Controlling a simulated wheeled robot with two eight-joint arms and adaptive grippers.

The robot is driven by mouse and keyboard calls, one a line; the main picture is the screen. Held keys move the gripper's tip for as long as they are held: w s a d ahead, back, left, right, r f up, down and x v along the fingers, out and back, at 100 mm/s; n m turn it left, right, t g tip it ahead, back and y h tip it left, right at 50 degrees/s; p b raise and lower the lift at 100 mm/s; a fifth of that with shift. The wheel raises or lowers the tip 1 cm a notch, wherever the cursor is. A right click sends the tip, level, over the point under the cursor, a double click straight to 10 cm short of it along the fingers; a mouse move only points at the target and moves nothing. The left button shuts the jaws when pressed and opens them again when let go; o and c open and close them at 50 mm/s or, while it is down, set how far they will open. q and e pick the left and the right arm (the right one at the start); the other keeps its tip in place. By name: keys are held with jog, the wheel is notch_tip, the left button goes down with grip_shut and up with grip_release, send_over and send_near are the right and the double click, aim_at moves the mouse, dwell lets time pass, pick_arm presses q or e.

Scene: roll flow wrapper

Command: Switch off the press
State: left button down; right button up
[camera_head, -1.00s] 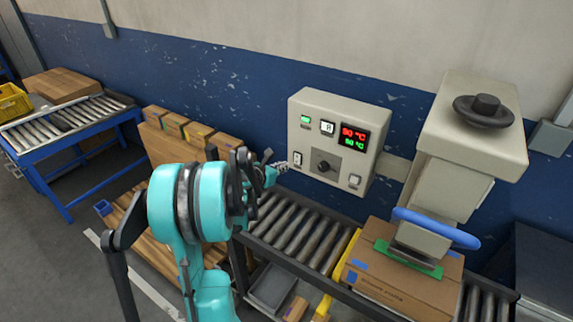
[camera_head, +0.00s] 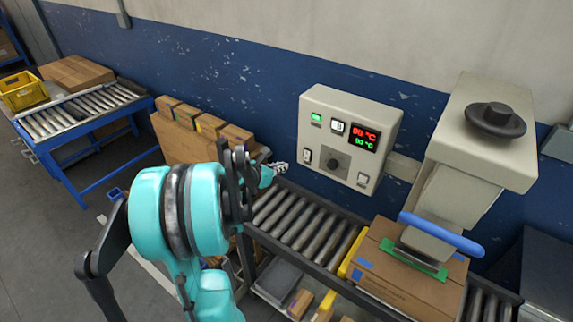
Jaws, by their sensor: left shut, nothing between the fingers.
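The press (camera_head: 470,150) is a beige machine with a black knob on top and a blue handle, standing over a cardboard box (camera_head: 400,284) on the roller conveyor. Its control box (camera_head: 385,113) is on the left, with red and green temperature readouts lit, a green-lit indicator, a dark rotary knob (camera_head: 334,162) and a rocker switch (camera_head: 307,156) at its lower left. My left gripper (camera_head: 281,168) is shut and empty, its tip just left of and below the rocker switch, apparently apart from it. My right gripper is not in view.
The roller conveyor (camera_head: 306,229) runs below the control box, with a lower shelf holding a grey tray and small boxes. Cardboard boxes (camera_head: 181,136) stand behind my left arm. A blue roller table (camera_head: 60,142) with a yellow crate (camera_head: 24,91) stands at far left.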

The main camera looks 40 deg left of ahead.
pick_arm(q)
jog(key=shift+w+r+g+p, duration=0.15)
jog(key=shift+r+g+p, duration=0.3)
jog(key=shift+g, duration=0.35)
jog(key=shift+w+f, duration=0.1)
jog(key=b, duration=0.4)
send_near(306, 159)
jog(key=f+x, duration=0.1)
jog(key=x, duration=0.5)
jog(key=shift+w+r, duration=0.2)
jog(key=shift+r, duration=0.05)
